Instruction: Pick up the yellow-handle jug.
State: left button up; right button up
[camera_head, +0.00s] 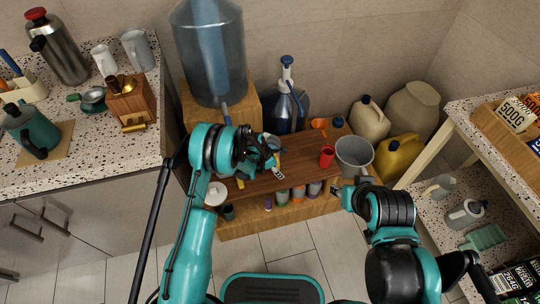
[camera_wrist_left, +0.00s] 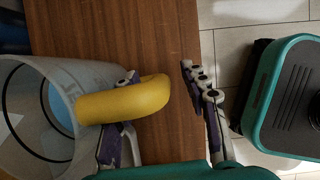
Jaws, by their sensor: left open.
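The jug (camera_wrist_left: 40,95) lies at the left of the left wrist view, clear-walled with dark bands, its open mouth showing. Its yellow handle (camera_wrist_left: 130,100) sticks out to the right. My left gripper (camera_wrist_left: 158,75) is open around the handle: one finger is on the jug side, partly hidden by the handle, and the other stands apart to the right. In the head view my left gripper (camera_head: 265,160) is over the wooden shelf top, largely covering the jug (camera_head: 273,143). My right gripper (camera_head: 348,188) is at the shelf's right end; its finger opening is too small to tell.
The brown shelf top (camera_head: 300,158) also holds a red cup (camera_head: 327,156). A grey bucket (camera_head: 354,155), a yellow can (camera_head: 398,157) and a blue bottle (camera_head: 286,105) stand close by. A large water bottle (camera_head: 209,55) stands behind my left arm. Counters flank both sides.

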pick_arm(q)
jog(key=shift+r, duration=0.1)
grip_shut()
jog(key=shift+r, duration=0.15)
jog(key=shift+r+p, duration=0.55)
jog(key=shift+r, duration=0.25)
jog(key=r, duration=0.1)
jog(key=r+p, duration=0.1)
jog(key=shift+d+r, duration=0.2)
jog(key=shift+r, duration=0.15)
jog(key=s+d+r+p, duration=0.1)
jog(key=d+r+p, duration=0.3)
jog(key=d, duration=0.7)
jog(key=shift+s+r, duration=0.2)
jog(key=shift+r, duration=1)
jog(key=shift+d, duration=0.1)
